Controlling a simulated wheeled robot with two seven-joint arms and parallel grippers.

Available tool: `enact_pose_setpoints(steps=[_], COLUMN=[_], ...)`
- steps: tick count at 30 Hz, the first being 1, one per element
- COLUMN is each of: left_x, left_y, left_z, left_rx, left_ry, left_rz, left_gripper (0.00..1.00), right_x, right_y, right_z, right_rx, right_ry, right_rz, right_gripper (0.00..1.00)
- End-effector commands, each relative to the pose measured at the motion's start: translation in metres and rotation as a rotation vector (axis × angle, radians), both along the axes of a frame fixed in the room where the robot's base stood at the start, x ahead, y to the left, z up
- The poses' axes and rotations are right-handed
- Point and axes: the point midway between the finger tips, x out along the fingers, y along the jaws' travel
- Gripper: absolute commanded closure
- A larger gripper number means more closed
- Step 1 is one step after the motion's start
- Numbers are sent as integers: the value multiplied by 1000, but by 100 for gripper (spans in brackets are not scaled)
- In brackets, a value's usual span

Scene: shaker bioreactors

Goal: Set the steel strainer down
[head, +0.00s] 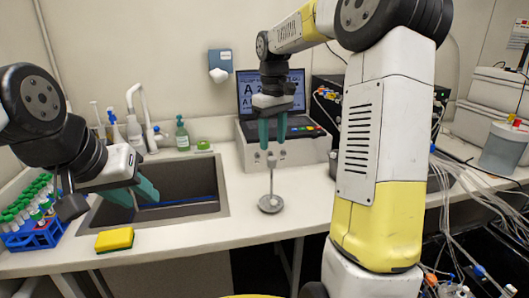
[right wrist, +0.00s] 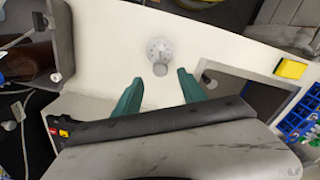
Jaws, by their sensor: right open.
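The steel strainer (head: 270,203) stands on the white counter to the right of the sink. Its round perforated bowl is down on the counter and its thin handle points up, ending in a small knob. My right gripper (head: 272,143) is open above it, with the knob just below and between the fingertips. In the right wrist view the strainer (right wrist: 158,48) lies just beyond the two parted green fingers (right wrist: 160,76), and neither touches it. My left gripper (head: 140,200) hangs over the sink's front left, its green fingers apart and nothing between them.
The sink (head: 180,190) is left of the strainer. A yellow sponge (head: 114,240) lies at its front edge, beside a blue tube rack (head: 35,235). A device with a screen (head: 272,90) stands behind the strainer. The counter around the strainer is clear.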

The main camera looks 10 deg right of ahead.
Motion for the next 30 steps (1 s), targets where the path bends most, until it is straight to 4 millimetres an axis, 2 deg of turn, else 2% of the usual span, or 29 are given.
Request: enact_pose_setpoints(steps=[2, 5, 10, 14, 19, 24, 30], left_x=[0, 0, 0, 0, 0, 0, 0], left_y=[0, 0, 0, 0, 0, 0, 0], left_z=[0, 0, 0, 0, 0, 0, 0], left_rx=[0, 0, 0, 0, 0, 0, 0], left_ry=[0, 0, 0, 0, 0, 0, 0], left_rz=[0, 0, 0, 0, 0, 0, 0], left_gripper=[64, 64, 64, 64, 64, 64, 64], right_x=[-9, -32, -96, -147, -202, -232, -241], right_y=[2, 5, 11, 14, 17, 21, 22], right_z=[9, 23, 43, 46, 35, 20, 15], right_rx=[-2, 0, 38, 100, 208, 292, 320], right_ry=[-19, -69, -199, -301, -411, -470, -486], right_rz=[-9, -41, -142, -232, -343, -413, -435], right_gripper=[51, 51, 51, 51, 51, 51, 51])
